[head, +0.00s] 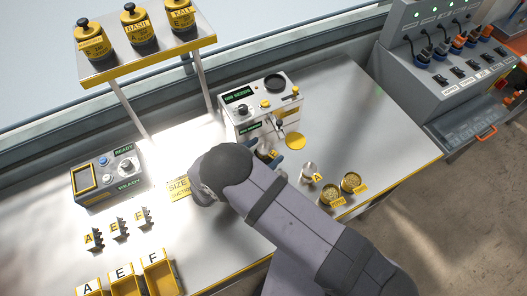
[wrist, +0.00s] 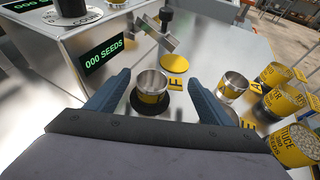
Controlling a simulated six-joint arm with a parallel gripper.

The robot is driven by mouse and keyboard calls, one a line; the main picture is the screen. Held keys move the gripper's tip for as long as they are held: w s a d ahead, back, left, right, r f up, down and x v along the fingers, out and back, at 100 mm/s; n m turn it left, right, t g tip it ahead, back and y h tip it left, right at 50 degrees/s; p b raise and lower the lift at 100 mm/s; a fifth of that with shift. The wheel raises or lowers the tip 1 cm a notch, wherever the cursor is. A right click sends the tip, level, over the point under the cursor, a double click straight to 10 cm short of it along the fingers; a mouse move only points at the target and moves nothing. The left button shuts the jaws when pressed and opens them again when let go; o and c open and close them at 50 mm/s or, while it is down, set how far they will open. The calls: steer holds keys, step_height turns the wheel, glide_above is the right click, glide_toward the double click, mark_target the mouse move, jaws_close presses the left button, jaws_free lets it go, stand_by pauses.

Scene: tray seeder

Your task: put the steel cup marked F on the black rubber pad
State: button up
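A steel cup with a yellow band (wrist: 152,84) stands upright on the round black pad (wrist: 139,108) in the wrist view. The letter on its band is not readable, so I cannot confirm it is F. My gripper (wrist: 160,80) is open, with one blue finger on each side of the cup and gaps visible between fingers and cup. In the head view, my arm hides most of the pad area. Another steel cup (wrist: 233,88) stands to the right, beside a tag marked A (head: 317,177).
The seed counter (head: 245,118), reading 000 SEEDS, stands just behind, with its spout close to my gripper. A yellow disc (wrist: 174,62) lies beyond the cup. Yellow-labelled seed tins (head: 332,195) stand at the right. Letter-marked bins (head: 158,274) are at front left.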

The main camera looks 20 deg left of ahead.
steer(key=shift+r, duration=0.2)
steer(key=shift+s+a, duration=0.15)
steer(key=b+v, duration=0.4)
steer(key=v, duration=0.7)
steer(key=shift+s+r+b, duration=0.2)
steer(key=shift+b, duration=0.1)
